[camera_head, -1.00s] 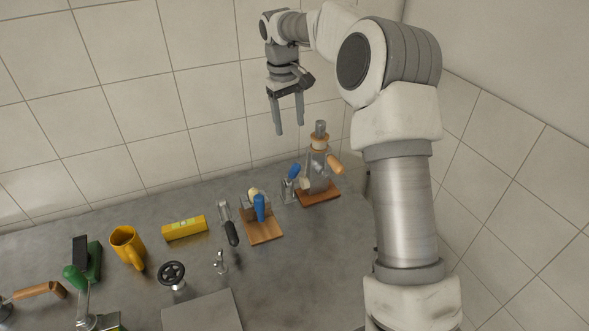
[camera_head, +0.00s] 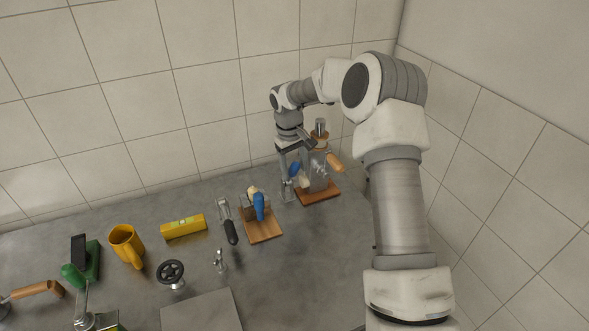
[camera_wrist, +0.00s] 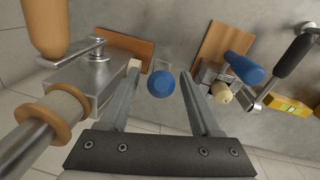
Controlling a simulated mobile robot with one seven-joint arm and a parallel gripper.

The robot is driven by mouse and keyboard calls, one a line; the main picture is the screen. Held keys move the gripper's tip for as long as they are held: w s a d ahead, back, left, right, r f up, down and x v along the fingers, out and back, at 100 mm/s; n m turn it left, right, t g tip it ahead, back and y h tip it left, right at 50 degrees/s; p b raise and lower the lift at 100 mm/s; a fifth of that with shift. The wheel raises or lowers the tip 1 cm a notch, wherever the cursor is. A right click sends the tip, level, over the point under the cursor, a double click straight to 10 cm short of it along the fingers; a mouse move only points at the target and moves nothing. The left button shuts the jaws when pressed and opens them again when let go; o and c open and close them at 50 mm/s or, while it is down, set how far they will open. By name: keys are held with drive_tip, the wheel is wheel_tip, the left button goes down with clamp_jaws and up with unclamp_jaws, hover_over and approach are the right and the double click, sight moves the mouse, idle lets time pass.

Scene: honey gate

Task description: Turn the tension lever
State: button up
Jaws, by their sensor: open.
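A small metal fixture with a blue-handled lever (camera_head: 294,170) stands at the back right of the worktop. It looks like the tension lever, but no label shows. In the wrist view its round blue end (camera_wrist: 161,84) lies between my finger pads, a little nearer the right finger, with no clear contact. My gripper (camera_wrist: 158,74) is open and points down over it, with one finger on each side. In the head view my gripper (camera_head: 296,174) partly hides the lever and its fixture.
Close on the right is a metal device (camera_head: 318,172) on a wooden base with a wooden handle (camera_head: 335,162). On the left is a wooden board (camera_head: 262,229) with another blue handle (camera_head: 259,207). A yellow level (camera_head: 183,226), mug (camera_head: 124,242) and black handwheel (camera_head: 171,272) stand farther left.

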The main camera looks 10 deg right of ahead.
drive_tip(key=shift+f, duration=0.25)
clamp_jaws()
idle(1.4)
